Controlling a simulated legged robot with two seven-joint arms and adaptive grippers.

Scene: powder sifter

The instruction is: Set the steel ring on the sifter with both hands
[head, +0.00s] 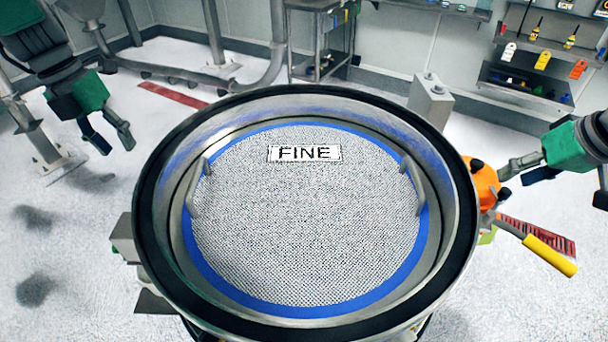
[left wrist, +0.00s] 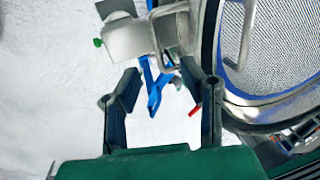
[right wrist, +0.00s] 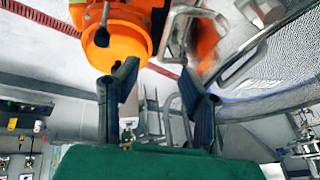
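The round sifter (head: 163,215) stands open in the middle of the head view, with a black rim. Inside its steel wall lies a mesh screen (head: 300,220) with a blue edge, a FINE label (head: 304,153) and two steel handles. I cannot pick out a steel ring separate from the sifter. My left gripper (head: 118,150) is open and empty, apart from the sifter's left side. The left wrist view shows its fingers (left wrist: 162,95) spread. My right gripper (head: 507,178) is open and empty at the sifter's right. The right wrist view shows its parted fingers (right wrist: 160,85).
An orange part (head: 484,183) and a lever with a yellow grip (head: 550,255) stick out at the sifter's right side. A steel loop (left wrist: 175,28) shows ahead of my left fingers. A steel cart (head: 320,45) and wall shelves (head: 530,85) stand behind. The floor at left is mostly clear.

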